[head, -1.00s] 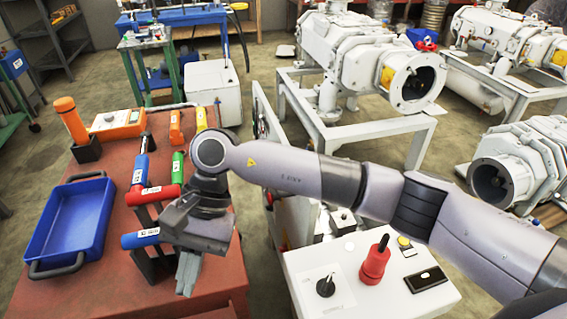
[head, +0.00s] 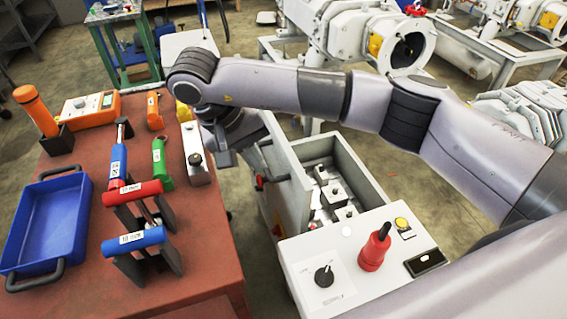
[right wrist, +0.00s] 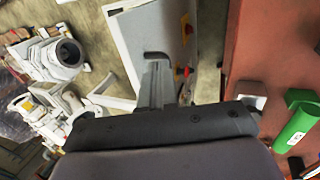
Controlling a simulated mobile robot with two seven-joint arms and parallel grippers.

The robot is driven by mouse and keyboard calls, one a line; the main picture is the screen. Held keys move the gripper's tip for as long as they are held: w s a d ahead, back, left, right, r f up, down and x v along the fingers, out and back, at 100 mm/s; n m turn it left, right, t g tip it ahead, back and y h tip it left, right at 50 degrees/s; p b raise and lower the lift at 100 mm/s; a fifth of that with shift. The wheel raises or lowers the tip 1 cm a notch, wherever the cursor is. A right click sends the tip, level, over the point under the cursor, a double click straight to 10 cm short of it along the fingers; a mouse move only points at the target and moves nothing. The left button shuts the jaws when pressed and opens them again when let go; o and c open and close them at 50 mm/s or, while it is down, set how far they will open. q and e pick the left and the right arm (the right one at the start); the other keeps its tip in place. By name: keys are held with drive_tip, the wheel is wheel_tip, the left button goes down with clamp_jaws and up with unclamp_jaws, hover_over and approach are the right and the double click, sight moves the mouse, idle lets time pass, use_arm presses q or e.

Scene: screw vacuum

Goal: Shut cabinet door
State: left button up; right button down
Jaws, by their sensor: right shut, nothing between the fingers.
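The white cabinet (head: 374,178) stands right of the red table, with an open-topped bay holding switch-like parts. A pale panel, seemingly its door (head: 285,163), runs along the bay's left side, with red fittings on its outer face; my right arm partly hides its far end, and its exact angle is unclear. My right gripper (head: 224,158) is shut and empty, in the gap between table and panel. In the right wrist view, the shut fingers (right wrist: 157,82) overlap the pale panel (right wrist: 143,38); whether they touch it is unclear. My left gripper is out of view.
A red knob (head: 374,248) and a black switch (head: 324,276) stand on the cabinet top. White vacuum machinery (head: 345,30) stands behind.

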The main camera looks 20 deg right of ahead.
sight(294, 181)
drive_tip(key=d+f+p, duration=0.1)
drive_tip(key=d+f, duration=0.3)
drive_tip(key=d, duration=0.1)
drive_tip(key=shift+d+p, duration=0.25)
drive_tip(key=shift+p, duration=0.05)
